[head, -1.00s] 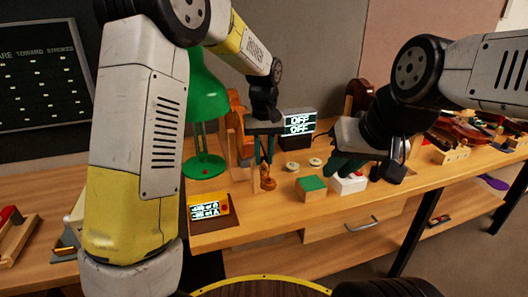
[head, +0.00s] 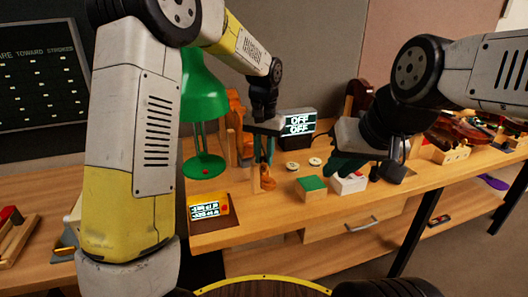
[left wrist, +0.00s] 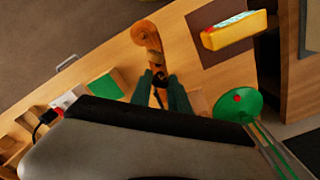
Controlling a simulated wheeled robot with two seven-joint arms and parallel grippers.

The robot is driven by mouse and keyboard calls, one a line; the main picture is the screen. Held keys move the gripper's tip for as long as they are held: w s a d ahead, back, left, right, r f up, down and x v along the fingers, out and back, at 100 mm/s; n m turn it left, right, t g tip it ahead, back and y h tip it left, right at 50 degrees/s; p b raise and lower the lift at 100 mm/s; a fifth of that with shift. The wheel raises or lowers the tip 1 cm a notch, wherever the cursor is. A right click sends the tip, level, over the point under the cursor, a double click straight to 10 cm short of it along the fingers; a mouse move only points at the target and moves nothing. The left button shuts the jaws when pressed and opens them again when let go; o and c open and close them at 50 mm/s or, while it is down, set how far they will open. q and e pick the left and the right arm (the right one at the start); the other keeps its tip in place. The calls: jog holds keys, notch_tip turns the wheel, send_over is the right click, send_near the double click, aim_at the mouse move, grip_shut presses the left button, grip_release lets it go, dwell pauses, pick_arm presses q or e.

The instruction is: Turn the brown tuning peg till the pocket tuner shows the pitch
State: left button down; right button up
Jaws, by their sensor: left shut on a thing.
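My left gripper (head: 264,160) points down at the violin's scroll end (head: 267,182). In the left wrist view its green fingers (left wrist: 161,92) are shut on a dark peg (left wrist: 160,97) below the brown scroll (left wrist: 147,38). The fingers hide most of this peg, so its brown colour is hard to confirm. The yellow pocket tuner (head: 208,206) lies on a dark mat at the bench's front left. Its screen is lit with two lines too small to read surely. My right gripper (head: 354,168) hangs over the white box; its finger gap is unclear.
A green lamp (head: 206,165) stands left of my left gripper. A display reading OFF twice (head: 299,123) stands behind. A green-topped block (head: 311,188), a white box (head: 349,183) and two small round pieces lie to the right. The front edge by the drawer is clear.

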pick_arm(q)
jog(key=c, duration=1.2)
grip_release()
jog(key=shift+c, duration=0.2)
jog(key=shift+r, duration=0.1)
notch_tip(320, 180, up, 8)
jog(key=shift+f, duration=0.15)
dwell(0.4)
